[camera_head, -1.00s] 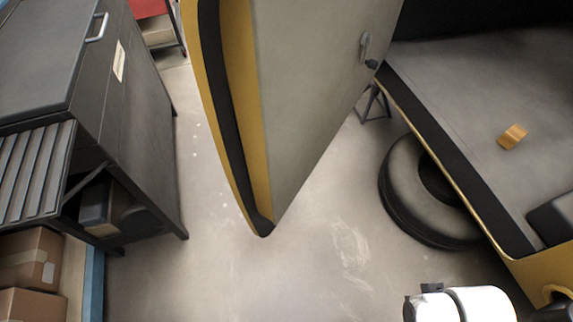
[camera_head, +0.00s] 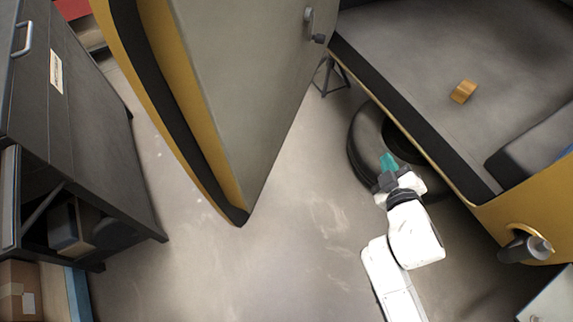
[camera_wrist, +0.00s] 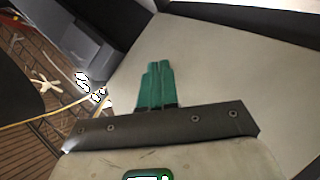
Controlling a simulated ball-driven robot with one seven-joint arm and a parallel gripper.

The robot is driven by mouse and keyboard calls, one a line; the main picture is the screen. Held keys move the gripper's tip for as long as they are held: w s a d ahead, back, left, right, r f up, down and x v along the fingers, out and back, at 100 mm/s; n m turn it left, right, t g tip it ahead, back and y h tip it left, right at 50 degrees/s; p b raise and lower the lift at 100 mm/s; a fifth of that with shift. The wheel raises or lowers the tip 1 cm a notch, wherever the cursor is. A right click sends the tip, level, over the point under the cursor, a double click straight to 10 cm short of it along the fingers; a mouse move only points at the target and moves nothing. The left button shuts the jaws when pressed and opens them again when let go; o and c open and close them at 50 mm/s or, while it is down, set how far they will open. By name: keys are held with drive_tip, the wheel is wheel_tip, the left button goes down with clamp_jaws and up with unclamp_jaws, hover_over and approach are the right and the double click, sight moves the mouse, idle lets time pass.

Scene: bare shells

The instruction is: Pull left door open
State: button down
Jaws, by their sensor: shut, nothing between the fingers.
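The left door (camera_head: 245,85) is a yellow-edged panel with a grey inner face and black edge trim. It stands swung out from the opening, left of centre in the head view. A dark latch handle (camera_head: 310,25) is on its inner face. My gripper (camera_head: 388,162) has teal fingers and is right of the door, apart from it, over the tyre in the picture. The fingers are together and empty, as the wrist view (camera_wrist: 157,70) also shows. I cannot tell which surface lies behind them in the wrist view.
A dark tyre (camera_head: 365,145) lies below the vehicle's sill. An orange block (camera_head: 463,92) sits on the grey vehicle floor (camera_head: 400,50). Yellow bodywork (camera_head: 500,210) is at the right. A dark cabinet (camera_head: 85,110) stands at the left. Bare floor (camera_head: 270,260) lies between.

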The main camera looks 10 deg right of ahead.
drive_tip(key=w+a+r+n+t+y, duration=0.3)
drive_tip(key=a+n+y, duration=0.1)
drive_tip(key=a+n, duration=0.15)
drive_tip(key=n+g+y+p, duration=0.1)
drive_tip(key=n+g+y, duration=0.6)
drive_tip(key=n+y, duration=0.9)
approach(205, 178)
drive_tip(key=shift+n+h, duration=0.35)
drive_tip(key=shift+h, duration=0.25)
drive_tip(key=x, duration=0.6)
drive_tip(key=shift+a+r+p, duration=0.3)
drive_tip(key=shift+a+r, duration=0.05)
drive_tip(key=shift+a, duration=0.1)
